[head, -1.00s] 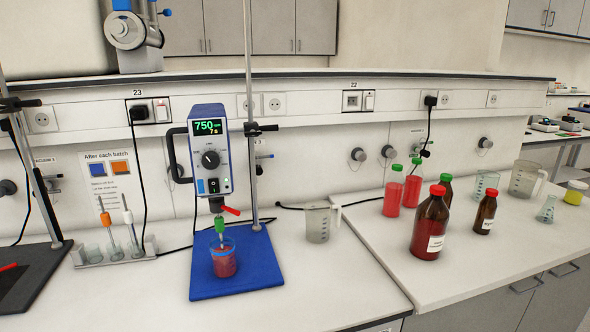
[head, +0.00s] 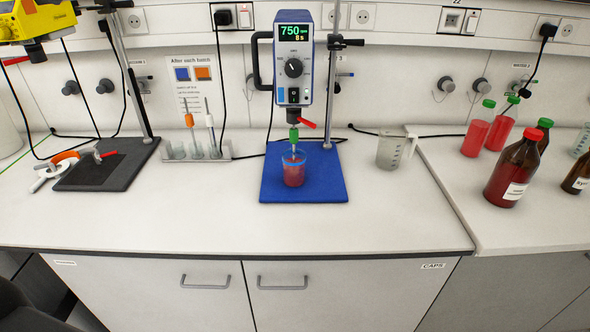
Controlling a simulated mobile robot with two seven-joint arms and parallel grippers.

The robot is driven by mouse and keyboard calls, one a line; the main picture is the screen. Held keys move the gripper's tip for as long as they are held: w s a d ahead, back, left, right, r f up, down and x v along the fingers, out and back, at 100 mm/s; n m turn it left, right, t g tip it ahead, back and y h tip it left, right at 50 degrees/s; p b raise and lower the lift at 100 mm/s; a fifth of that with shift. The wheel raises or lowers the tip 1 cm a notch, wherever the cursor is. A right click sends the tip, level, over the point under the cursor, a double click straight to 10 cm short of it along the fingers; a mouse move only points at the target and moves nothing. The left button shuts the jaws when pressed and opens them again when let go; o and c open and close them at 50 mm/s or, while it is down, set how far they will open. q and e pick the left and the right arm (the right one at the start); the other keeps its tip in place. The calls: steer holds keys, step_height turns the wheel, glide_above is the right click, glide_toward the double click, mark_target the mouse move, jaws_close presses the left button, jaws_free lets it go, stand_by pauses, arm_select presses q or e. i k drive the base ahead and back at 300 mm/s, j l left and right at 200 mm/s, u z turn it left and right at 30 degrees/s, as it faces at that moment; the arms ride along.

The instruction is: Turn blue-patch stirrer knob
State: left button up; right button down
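The stirrer (head: 293,55) with the blue-edged white housing stands on a blue base mat (head: 335,188). Its black knob (head: 293,68) is on the front panel, below a display (head: 294,30) reading 750 rpm and 8 s. A green chuck (head: 294,134) holds the stirring shaft down into a beaker of red liquid (head: 293,172). A red lever sticks out to the right below the housing. A notice (head: 197,82) with a blue and an orange patch hangs on the wall to the left. Neither gripper is in view.
A yellow stirrer (head: 36,20) stands at the left over a dark base (head: 105,170). A rack (head: 205,152) holds stirring rods. A measuring jug (head: 392,150) and red bottles (head: 515,168) stand to the right. The front of the bench (head: 200,220) is clear.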

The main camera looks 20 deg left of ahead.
mark_target(293, 68)
steer(key=j, duration=1.25)
steer(key=k+u, duration=0.05)
